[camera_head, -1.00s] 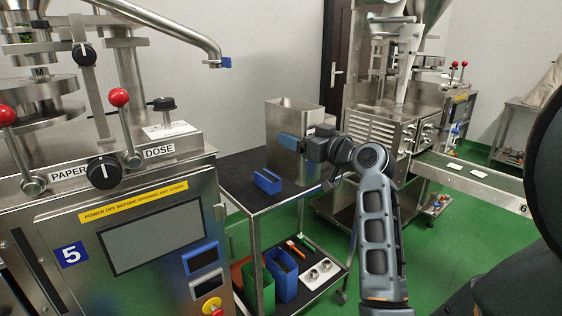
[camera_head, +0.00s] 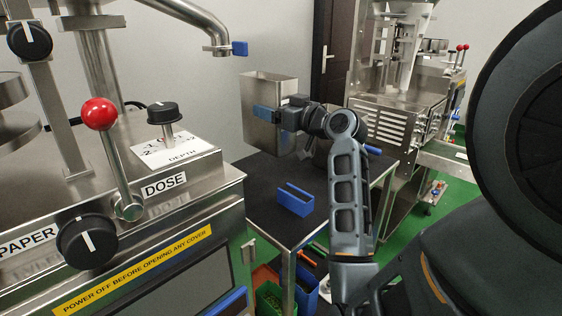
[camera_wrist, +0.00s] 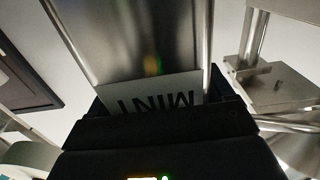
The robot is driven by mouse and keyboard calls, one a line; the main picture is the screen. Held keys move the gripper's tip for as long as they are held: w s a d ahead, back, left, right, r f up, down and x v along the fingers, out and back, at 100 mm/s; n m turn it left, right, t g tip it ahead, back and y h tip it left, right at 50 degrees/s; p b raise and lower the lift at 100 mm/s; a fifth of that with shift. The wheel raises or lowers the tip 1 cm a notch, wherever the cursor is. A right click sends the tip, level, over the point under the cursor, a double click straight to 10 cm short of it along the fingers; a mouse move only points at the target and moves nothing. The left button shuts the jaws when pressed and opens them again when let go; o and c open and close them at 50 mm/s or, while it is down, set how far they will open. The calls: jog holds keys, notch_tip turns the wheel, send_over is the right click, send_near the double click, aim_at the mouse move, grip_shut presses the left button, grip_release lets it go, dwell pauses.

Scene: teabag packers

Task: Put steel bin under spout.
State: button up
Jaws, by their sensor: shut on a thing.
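The steel bin (camera_head: 262,125) is an upright, open-topped box in the head view, over the dark table. My gripper (camera_head: 272,115) is shut on its front wall. In the wrist view the bin's steel wall (camera_wrist: 130,40) fills the middle, with a label reading "MINT" upside down, close to my gripper (camera_wrist: 160,115).
A blue bracket-like piece (camera_head: 295,199) lies on the dark table (camera_head: 270,171). The machine with DOSE and PAPER knobs (camera_head: 88,242) stands close at the left, with a red-knobbed lever (camera_head: 100,114). Another machine (camera_head: 390,120) stands at the right rear. Blue and green containers sit on the lower shelf.

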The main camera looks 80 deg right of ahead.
jog(key=w+a+f, duration=0.4)
jog(key=w+f, duration=0.6)
jog(key=shift+w+a+f+p, duration=0.2)
jog(key=shift+w+f+p, duration=0.1)
jog(key=shift+f+p, duration=0.1)
jog(key=shift+f, duration=0.1)
jog(key=o, duration=0.7)
jog(key=shift+f, duration=0.1)
jog(key=o, duration=0.4)
jog(key=shift+c, duration=0.2)
